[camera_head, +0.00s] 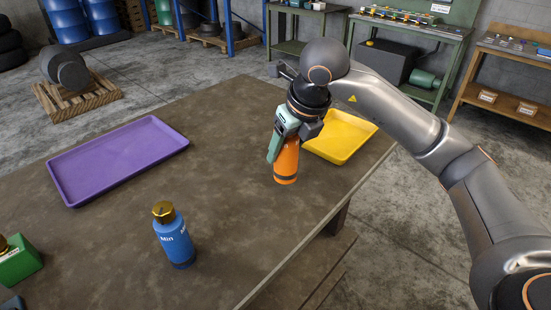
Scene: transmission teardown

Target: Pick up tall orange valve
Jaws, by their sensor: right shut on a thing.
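The orange valve (286,163) is a cylinder with a dark band near its lower end. It is upright, with its upper part hidden by my right gripper (284,137). My right gripper points down from above and is shut on the orange valve. I cannot tell whether the valve's lower end touches the table. In the lower left corner a dark part (12,304) shows, but I cannot tell what it is. My left gripper is not clearly in view.
A blue bottle-shaped valve (174,240) with a gold cap stands at the front of the brown table (120,240). A purple tray (115,160) lies empty at left. A yellow tray (345,135) lies behind the right gripper. A green block (18,262) sits at the left edge.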

